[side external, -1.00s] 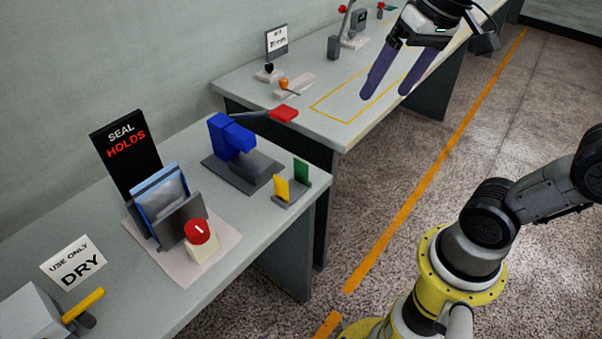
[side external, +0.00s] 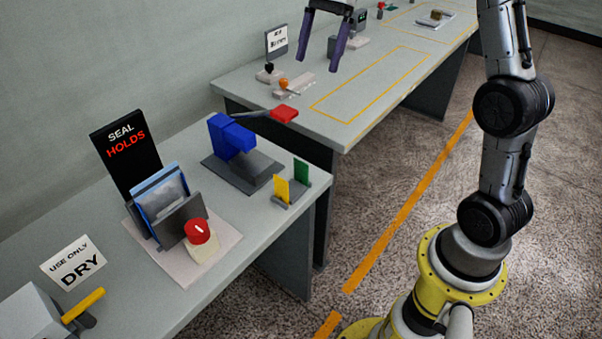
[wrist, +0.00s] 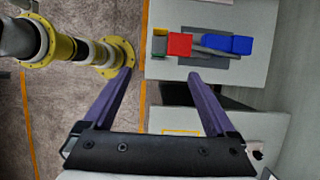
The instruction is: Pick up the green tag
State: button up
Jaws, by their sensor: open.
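The green tag (side external: 301,172) stands upright in a small grey holder (side external: 292,198) near the right edge of the near bench, beside a yellow tag (side external: 282,189). In the wrist view a small green patch (wrist: 160,31) beside the red pad appears to be the green tag. My gripper (side external: 319,70) is open and empty, high over the far bench and well away from the tag. Its two purple fingers also show spread apart in the wrist view (wrist: 158,73).
A blue device (side external: 233,140) with a lever and red pad (side external: 285,114) stands behind the tags. A red knob (side external: 198,231), a pouch on a stand and a black "SEAL HOLDS" sign (side external: 125,155) are to the left. A gap separates the benches.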

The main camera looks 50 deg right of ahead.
send_near(302, 165)
jog(key=shift+w+d+x, duration=0.1)
jog(key=shift+d+x, duration=0.05)
jog(key=shift+x, duration=2.65)
jog(key=shift+w+d+x, duration=0.15)
jog(key=shift+x, duration=2.65)
jog(key=shift+f, duration=0.1)
jog(key=shift+c, duration=0.2)
jog(key=c, duration=1.4)
jog(key=shift+o, duration=0.2)
